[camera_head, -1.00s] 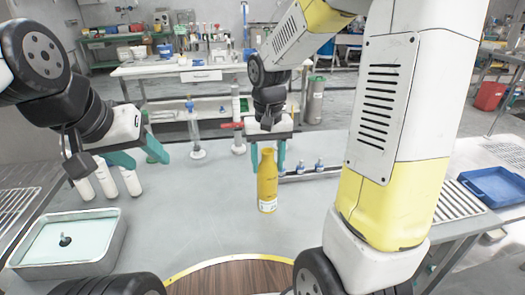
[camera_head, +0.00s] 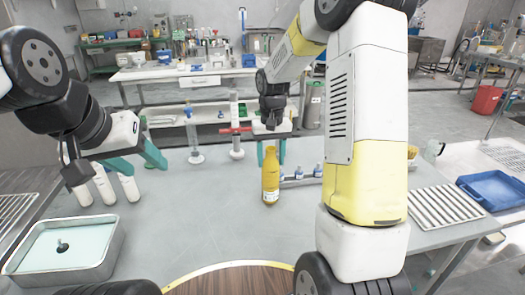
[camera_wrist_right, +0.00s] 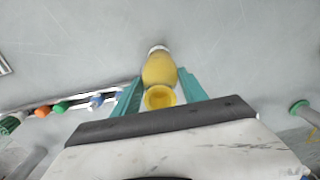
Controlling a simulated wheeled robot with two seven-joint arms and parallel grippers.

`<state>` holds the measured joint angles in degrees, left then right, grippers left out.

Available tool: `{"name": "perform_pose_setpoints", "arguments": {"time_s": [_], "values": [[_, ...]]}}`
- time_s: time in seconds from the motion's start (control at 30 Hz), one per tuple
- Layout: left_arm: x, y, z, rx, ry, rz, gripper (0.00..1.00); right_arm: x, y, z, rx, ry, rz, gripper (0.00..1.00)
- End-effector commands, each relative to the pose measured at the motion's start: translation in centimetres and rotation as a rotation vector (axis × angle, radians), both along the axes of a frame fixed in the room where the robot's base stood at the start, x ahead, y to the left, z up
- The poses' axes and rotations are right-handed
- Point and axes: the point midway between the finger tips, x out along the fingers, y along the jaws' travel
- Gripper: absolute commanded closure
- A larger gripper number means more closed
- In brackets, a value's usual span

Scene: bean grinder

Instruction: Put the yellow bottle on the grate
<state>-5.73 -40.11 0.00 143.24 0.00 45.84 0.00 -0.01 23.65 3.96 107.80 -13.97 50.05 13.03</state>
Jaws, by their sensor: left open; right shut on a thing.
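The yellow bottle (camera_head: 270,180) is upright over the middle of the grey table. My right gripper (camera_head: 271,152) is shut on its upper part. In the right wrist view the bottle (camera_wrist_right: 158,70) sits between the teal fingers (camera_wrist_right: 160,90), its round top facing the camera. Whether its base clears the table is hard to tell. A slatted metal grate (camera_head: 445,206) lies at the table's right side, bare. Another grate-like rack (camera_head: 14,212) shows at the far left edge. My left gripper (camera_head: 137,162) is open and empty above the left of the table.
Small blue-capped vials (camera_head: 318,170) stand in a rack behind the bottle. White bottles (camera_head: 104,186) and a pale-filled metal tray (camera_head: 112,250) are at left. A blue tray (camera_head: 492,190) is beyond the right grate. The table's centre is clear.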

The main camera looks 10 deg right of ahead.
Motion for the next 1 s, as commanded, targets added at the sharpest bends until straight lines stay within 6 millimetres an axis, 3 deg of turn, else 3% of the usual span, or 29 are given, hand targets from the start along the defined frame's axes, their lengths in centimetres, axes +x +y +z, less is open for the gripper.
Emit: {"name": "perform_pose_setpoints", "arguments": {"time_s": [0.23,0.27,0.33,0.73,0.87,1.0], "values": [[0.0,0.0,0.0,0.000,0.000,0.000,0.47,0.0,0.0,-0.2,0.000,0.000,0.001,1.00],[0.0,0.0,0.0,0.000,0.000,0.000,0.47,0.0,0.0,-0.2,0.000,0.000,0.001,0.44],[0.0,0.0,0.0,0.000,0.000,0.000,0.47,0.0,0.0,-0.2,0.000,0.000,0.001,0.30],[0.0,0.0,0.0,0.000,0.000,0.000,0.47,0.0,0.0,0.3,0.000,-0.002,0.000,0.28],[0.0,0.0,0.0,0.000,0.000,0.000,0.47,0.1,0.0,2.0,0.000,-0.005,0.000,0.28],[0.0,0.0,0.0,0.000,0.000,0.000,0.47,0.1,0.0,5.1,0.000,-0.006,0.001,0.28]]}}
